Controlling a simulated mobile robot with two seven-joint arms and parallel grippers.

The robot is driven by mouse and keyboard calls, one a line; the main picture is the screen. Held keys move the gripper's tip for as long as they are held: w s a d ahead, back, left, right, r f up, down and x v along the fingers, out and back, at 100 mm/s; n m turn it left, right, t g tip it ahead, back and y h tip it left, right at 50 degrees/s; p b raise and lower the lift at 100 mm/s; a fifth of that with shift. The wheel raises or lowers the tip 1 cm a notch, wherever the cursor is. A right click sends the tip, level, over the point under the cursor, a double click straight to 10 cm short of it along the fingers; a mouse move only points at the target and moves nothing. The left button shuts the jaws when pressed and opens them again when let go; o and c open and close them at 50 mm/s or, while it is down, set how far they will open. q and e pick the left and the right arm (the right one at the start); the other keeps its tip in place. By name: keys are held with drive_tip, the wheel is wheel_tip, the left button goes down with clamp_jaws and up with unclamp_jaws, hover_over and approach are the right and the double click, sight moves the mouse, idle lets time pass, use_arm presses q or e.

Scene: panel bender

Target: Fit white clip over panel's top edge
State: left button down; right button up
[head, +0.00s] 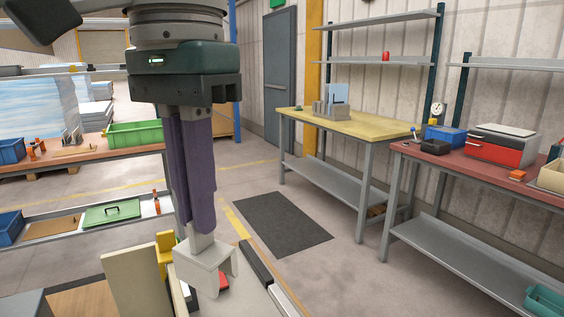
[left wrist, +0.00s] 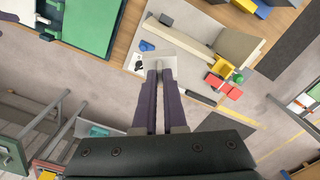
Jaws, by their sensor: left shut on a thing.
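My left gripper (head: 200,236) comes down from the top of the head view, its two purple fingers shut on the white clip (head: 205,262). The clip is a bent white piece with downturned sides, held below the fingertips. In the left wrist view, the clip (left wrist: 160,59) shows at the tips of the gripper (left wrist: 160,74). A beige upright panel (head: 132,282) stands just left of the clip in the head view; it also shows in the left wrist view (left wrist: 237,46). I cannot tell whether the clip touches it.
Red pieces (left wrist: 224,86) and a green knob (left wrist: 238,78) lie near the panel. A wooden-topped bench (head: 350,125) and a red-topped bench (head: 465,168) stand right. Floor around the dark mat (head: 283,223) is clear.

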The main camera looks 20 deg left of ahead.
use_arm(q)
drive_tip(key=r+m+p, duration=0.1)
drive_tip(key=p, duration=0.2)
drive_tip(key=w+a+m+p, duration=0.1)
drive_tip(key=p, duration=0.2)
drive_tip(key=shift+a+r+p, duration=0.15)
drive_tip(key=shift+r+p, duration=0.2)
drive_tip(key=shift+p, duration=0.05)
drive_tip(key=a+f+m+p, duration=0.1)
drive_tip(key=a+f+m, duration=0.2)
drive_tip(key=f, duration=0.3)
drive_tip(key=shift+s+m, duration=0.35)
drive_tip(key=shift+m, duration=0.25)
drive_tip(key=shift+p, duration=0.35)
drive_tip(key=shift+s+a+p, duration=0.1)
drive_tip(key=shift+p, duration=0.35)
drive_tip(key=shift+f, duration=0.25)
drive_tip(key=shift+f+b, duration=0.55)
drive_tip(key=shift+f, duration=0.3)
